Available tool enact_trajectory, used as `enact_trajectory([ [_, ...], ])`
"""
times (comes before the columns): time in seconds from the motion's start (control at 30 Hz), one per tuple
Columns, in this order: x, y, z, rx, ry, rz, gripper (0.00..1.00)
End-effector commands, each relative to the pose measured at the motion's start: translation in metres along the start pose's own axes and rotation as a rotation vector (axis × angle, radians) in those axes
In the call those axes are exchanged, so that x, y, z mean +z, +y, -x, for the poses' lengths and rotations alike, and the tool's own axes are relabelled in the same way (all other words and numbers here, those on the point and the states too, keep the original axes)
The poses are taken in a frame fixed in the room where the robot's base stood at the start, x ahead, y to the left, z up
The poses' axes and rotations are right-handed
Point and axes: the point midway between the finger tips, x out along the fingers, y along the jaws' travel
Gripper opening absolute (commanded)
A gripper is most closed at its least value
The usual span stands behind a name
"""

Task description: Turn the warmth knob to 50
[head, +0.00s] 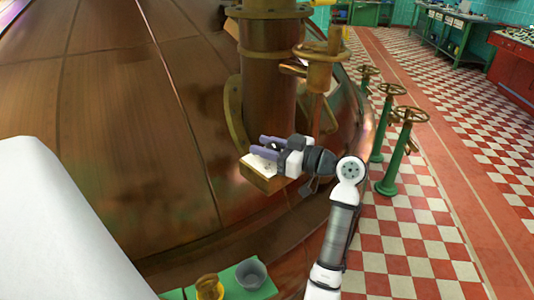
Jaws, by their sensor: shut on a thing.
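My gripper (257,145) is at a small brass box (264,182) with a white face (257,163), on the copper kettle's side at the foot of a thick pipe. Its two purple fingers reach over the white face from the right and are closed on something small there. The warmth knob is hidden between and behind the fingers; its place on the dial face fits what I hold. The dial marks and any pointer are too small and covered to read.
The large copper kettle (120,130) fills the left and middle. Green posts with brass handwheels (411,114) stand at right. A grey cup (251,273) and a yellow pot (209,288) stand below. The checkered floor (470,120) is open.

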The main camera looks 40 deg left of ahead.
Motion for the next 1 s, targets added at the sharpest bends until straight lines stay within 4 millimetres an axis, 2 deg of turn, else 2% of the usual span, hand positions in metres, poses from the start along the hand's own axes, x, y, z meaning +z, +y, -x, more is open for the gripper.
enact_trajectory([
  [0.3, -0.0004, -0.0013, -0.0002, -0.074, 0.0, 0.001, 0.11],
  [0.67, -0.0008, -0.0015, -0.0005, -0.078, 0.0, 0.0, 0.11],
  [0.7, -0.0008, -0.0015, -0.0005, -0.077, 0.0, 0.0, 0.35],
  [0.87, -0.0006, -0.0015, -0.0004, -0.077, 0.0, 0.0, 0.55],
  [1.0, -0.0004, -0.0015, -0.0004, -0.077, 0.0, 0.0, 0.55],
])
